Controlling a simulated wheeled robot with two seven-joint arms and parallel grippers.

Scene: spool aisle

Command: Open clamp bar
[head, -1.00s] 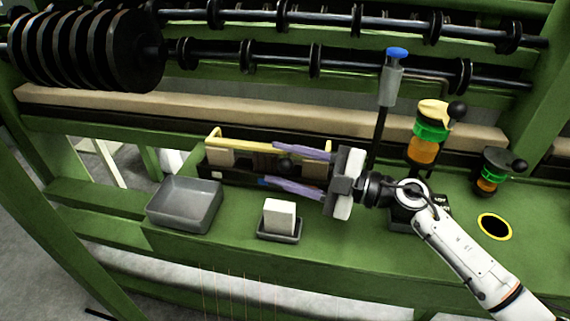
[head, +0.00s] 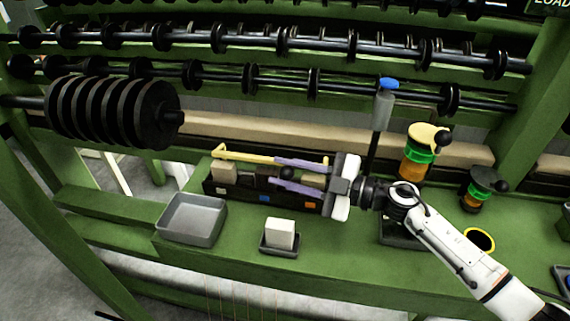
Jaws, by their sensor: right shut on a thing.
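The yellow clamp bar (head: 245,154) runs along the back top of a dark box-like holder (head: 232,191) with beige blocks in it, on the green bench. A black ball knob (head: 287,173) shows at the middle of the holder. My right gripper (head: 274,171), with purple fingers, reaches in from the right and is shut on the knob, one finger above it and one below. The upper finger overlaps the yellow bar in the picture, and the fingers hide the right part of the holder. My left gripper is out of view.
A grey tray (head: 192,219) and a white block (head: 280,234) in a small black dish stand in front. A blue-topped lever (head: 383,105) and two orange-green lamp units (head: 417,152) stand behind and right of my arm. Black discs (head: 115,112) hang on a rod at left.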

